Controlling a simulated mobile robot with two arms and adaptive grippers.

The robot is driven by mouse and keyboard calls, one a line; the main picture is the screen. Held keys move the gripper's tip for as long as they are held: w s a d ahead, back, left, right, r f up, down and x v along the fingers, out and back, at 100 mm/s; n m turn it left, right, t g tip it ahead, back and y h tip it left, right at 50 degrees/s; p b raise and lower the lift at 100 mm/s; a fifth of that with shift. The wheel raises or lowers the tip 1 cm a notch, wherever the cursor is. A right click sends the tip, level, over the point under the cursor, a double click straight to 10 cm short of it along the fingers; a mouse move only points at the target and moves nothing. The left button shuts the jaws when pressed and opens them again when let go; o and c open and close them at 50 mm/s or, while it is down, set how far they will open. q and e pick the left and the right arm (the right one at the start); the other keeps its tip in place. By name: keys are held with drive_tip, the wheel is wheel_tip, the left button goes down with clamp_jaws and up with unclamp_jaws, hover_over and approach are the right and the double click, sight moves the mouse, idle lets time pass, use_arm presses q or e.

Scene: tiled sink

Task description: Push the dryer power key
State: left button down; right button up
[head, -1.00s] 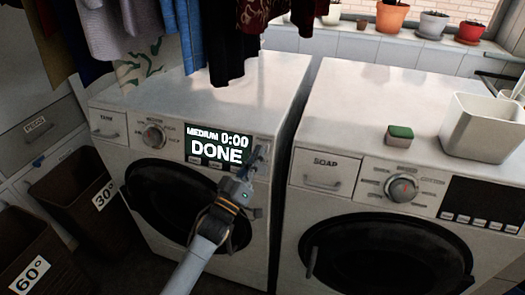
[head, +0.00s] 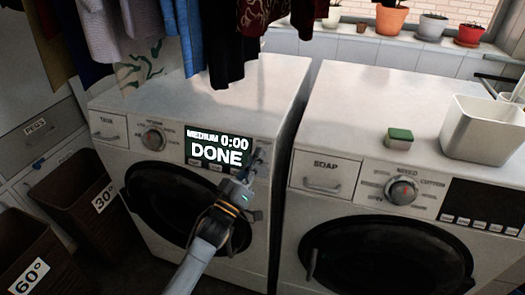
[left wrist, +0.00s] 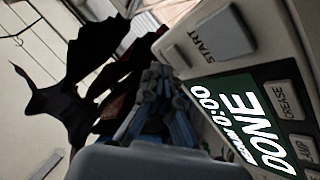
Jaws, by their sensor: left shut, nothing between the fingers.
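The dryer (head: 205,95) is the white machine on the left, with a dark round door. Its lit display (head: 218,150) reads MEDIUM, 0:00 and DONE. My left gripper (head: 259,156) is shut and empty, its fingertips at the panel just right of the display. In the left wrist view the fingers (left wrist: 155,80) lie close to the panel edge, beside the display (left wrist: 245,120) and a START key (left wrist: 222,32). The power key cannot be made out; the fingers cover part of the panel. I cannot tell whether they touch it. My right gripper is not in view.
A washer (head: 400,110) stands to the right, carrying a green sponge (head: 399,136) and a white bin (head: 483,130). Clothes (head: 190,35) hang above the dryer. Brown baskets (head: 75,192) stand at lower left. Potted plants (head: 391,18) line the sill.

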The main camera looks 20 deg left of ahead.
use_arm(q)
drive_tip(key=shift+w, duration=0.1)
drive_tip(key=shift+w+f, duration=0.15)
drive_tip(key=shift+w, duration=0.2)
drive_tip(key=shift+b, duration=0.3)
idle(0.3)
drive_tip(key=shift+s+r+p, duration=0.2)
drive_tip(key=shift+s+p, duration=0.3)
drive_tip(key=shift+p, duration=0.05)
drive_tip(key=s+r+p, duration=0.2)
drive_tip(key=s+p, duration=0.2)
drive_tip(key=s, duration=0.1)
drive_tip(key=shift+s+p, duration=0.3)
drive_tip(key=shift+s, duration=0.05)
